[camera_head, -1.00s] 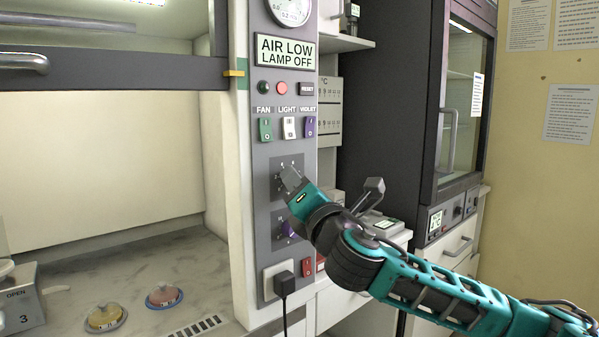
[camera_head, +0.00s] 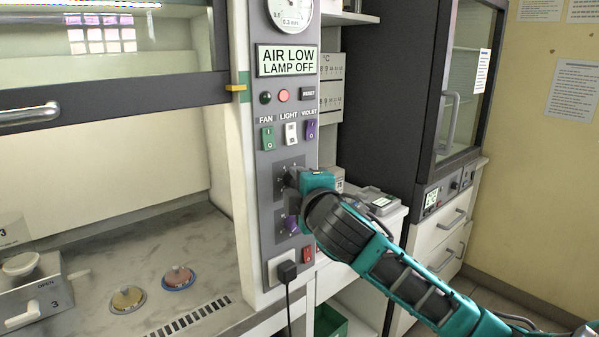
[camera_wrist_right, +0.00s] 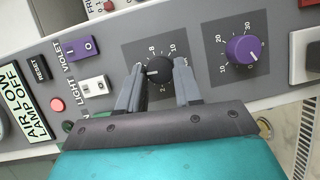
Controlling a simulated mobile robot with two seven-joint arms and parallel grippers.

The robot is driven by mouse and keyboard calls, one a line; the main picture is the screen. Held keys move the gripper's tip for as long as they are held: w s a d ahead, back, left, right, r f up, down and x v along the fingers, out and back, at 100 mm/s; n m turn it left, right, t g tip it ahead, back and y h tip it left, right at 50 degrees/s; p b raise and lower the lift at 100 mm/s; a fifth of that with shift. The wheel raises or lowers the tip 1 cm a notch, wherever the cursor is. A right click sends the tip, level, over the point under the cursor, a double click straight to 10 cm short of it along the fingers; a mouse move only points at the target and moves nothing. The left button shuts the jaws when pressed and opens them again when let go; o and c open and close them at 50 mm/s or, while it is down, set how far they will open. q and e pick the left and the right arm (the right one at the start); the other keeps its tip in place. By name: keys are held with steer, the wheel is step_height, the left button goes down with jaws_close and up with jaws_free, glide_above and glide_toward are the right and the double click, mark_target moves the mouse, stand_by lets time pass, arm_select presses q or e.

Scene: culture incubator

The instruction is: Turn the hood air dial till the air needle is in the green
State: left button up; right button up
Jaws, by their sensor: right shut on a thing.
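The black air dial (camera_wrist_right: 158,70) sits on a dark numbered plate in the right wrist view. My right gripper (camera_wrist_right: 158,82) has a finger on each side of it and is shut on it. In the head view the right gripper (camera_head: 293,180) reaches the panel and hides most of that dial. The round air gauge (camera_head: 291,12) is at the top of the panel, cut by the frame edge; its needle is too small to read surely. The sign (camera_head: 287,60) below it reads AIR LOW, LAMP OFF. My left gripper is not in view.
A purple dial (camera_wrist_right: 244,49) is beside the black one, below it on the panel. Fan, light and violet switches (camera_head: 290,134) are above. A plugged cable (camera_head: 287,272) hangs below. The hood sash (camera_head: 120,103) and dishes (camera_head: 127,298) are left.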

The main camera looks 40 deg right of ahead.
steer(key=shift+r+m+g+y, duration=0.15)
steer(key=shift+m+g+y, duration=0.2)
steer(key=shift+m, duration=0.55)
steer(key=o, duration=1)
